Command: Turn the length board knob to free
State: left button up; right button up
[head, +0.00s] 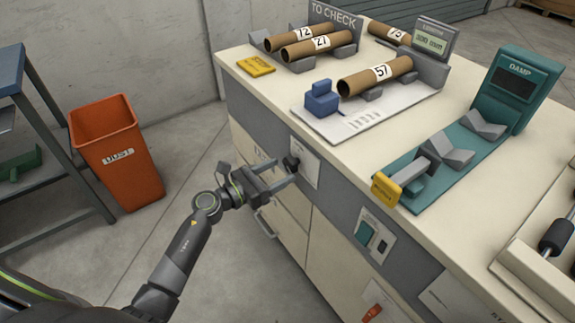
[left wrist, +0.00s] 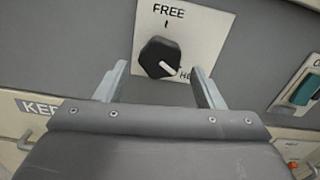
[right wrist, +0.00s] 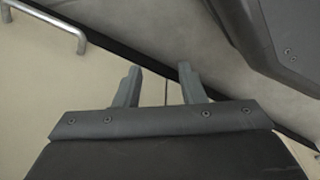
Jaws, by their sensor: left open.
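The length board knob (left wrist: 158,57) is a black faceted dial on a white plate (left wrist: 205,30) in the left wrist view. Its white mark points to the lower right, toward lettering that starts "HE"; "FREE" is printed above it. In the head view the knob (head: 291,162) sits on the grey front band of the bench. My left gripper (head: 284,174) is open in front of it. In the left wrist view its fingertips (left wrist: 159,72) stand on either side of the knob, with gaps showing. My right gripper (right wrist: 160,78) is open and empty in the right wrist view.
The bench top (head: 255,95) holds a white length board (head: 400,105) with a cardboard tube (head: 360,82), and a teal damp gauge (head: 515,85). A green switch (head: 365,232) is right of the knob. Drawer handles (head: 265,225) stick out below. An orange bin (head: 118,160) stands left.

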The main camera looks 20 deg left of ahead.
aim_at(287, 168)
pick_arm(q)
jog(key=shift+x, duration=1.8)
jog(key=c, duration=1)
jog(key=shift+o, duration=0.2)
